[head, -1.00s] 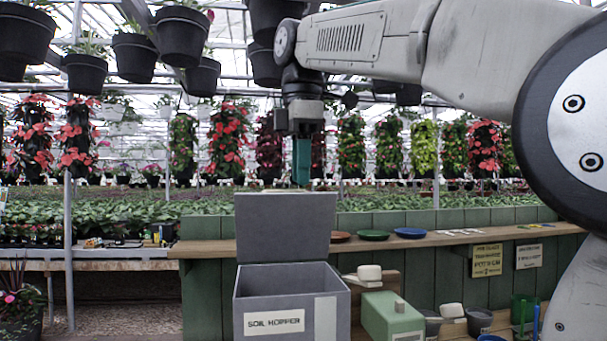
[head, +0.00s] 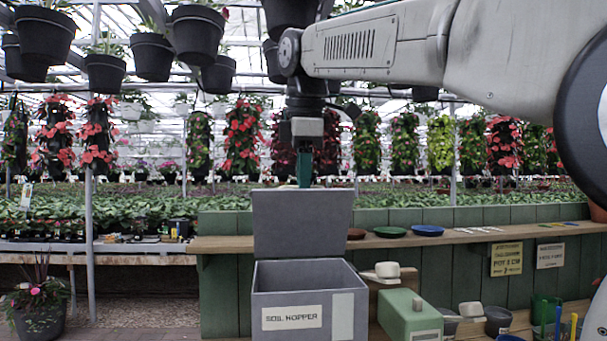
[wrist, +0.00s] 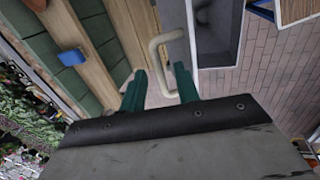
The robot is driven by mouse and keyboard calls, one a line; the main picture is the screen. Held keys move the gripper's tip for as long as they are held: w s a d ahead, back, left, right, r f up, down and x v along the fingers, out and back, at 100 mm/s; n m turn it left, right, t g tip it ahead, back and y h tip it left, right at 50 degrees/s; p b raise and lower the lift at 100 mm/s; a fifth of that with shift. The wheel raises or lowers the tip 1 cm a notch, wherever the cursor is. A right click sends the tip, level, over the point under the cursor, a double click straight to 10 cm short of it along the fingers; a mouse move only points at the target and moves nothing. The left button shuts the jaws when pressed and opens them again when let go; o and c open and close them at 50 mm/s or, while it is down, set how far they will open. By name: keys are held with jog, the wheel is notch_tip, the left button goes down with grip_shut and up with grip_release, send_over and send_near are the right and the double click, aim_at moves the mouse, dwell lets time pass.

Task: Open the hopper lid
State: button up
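The grey soil hopper (head: 345,318) is an open-topped box with a white label, low in the middle of the head view. Its grey lid (head: 302,222) stands upright at the back edge, so the hopper is open. My gripper (head: 304,180) points down just behind or above the lid's top edge in the head view. In the wrist view its teal fingers (wrist: 159,88) are apart. A beige handle (wrist: 155,50) curves just past the fingertips, its near end in the gap between them; neither finger visibly grips it. The hopper's open box (wrist: 215,35) also shows there.
A wooden ledge (head: 222,243) on a green plank wall runs behind, with blue (head: 428,230) and green (head: 389,231) saucers. A green box (head: 410,315), a white scoop (head: 387,269) and dark pots stand right of the hopper. Hanging pots (head: 197,34) fill the upper left.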

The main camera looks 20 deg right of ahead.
grip_shut()
